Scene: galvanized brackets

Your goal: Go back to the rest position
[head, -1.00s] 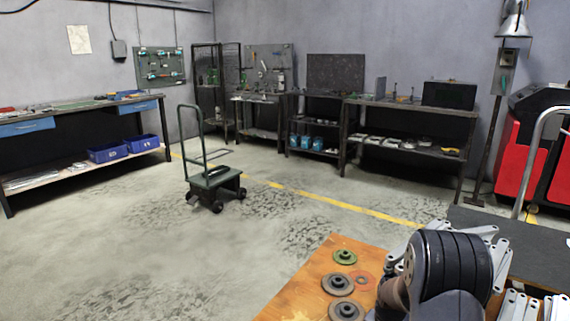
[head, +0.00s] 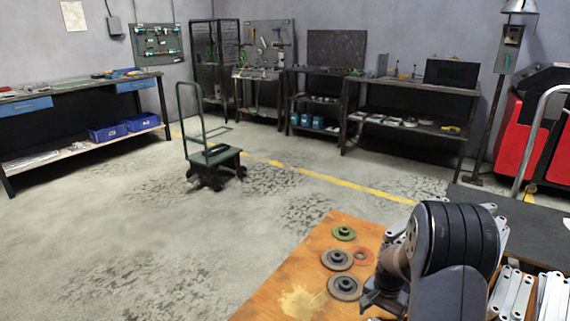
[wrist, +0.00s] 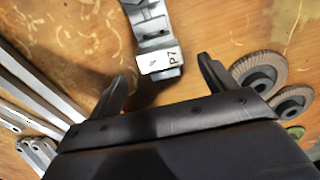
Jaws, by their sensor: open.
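My gripper (wrist: 163,68) is open, its two dark fingers spread apart in the wrist view. A grey metal bracket (wrist: 148,22) with a white label reading P7 (wrist: 159,62) lies on the wooden tabletop, its labelled end showing between the fingertips. I see no contact between the fingers and the bracket. In the head view my gripper (head: 383,298) is low over the orange-brown wooden table (head: 265,300), partly hidden by my arm.
Several abrasive discs lie on the table, including a green one (head: 343,233) and a grey one (head: 345,287). Grey metal bars (wrist: 40,85) lie left in the wrist view. Grey brackets (head: 512,292) lie right of my arm. A green trolley (head: 215,157) stands on open floor.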

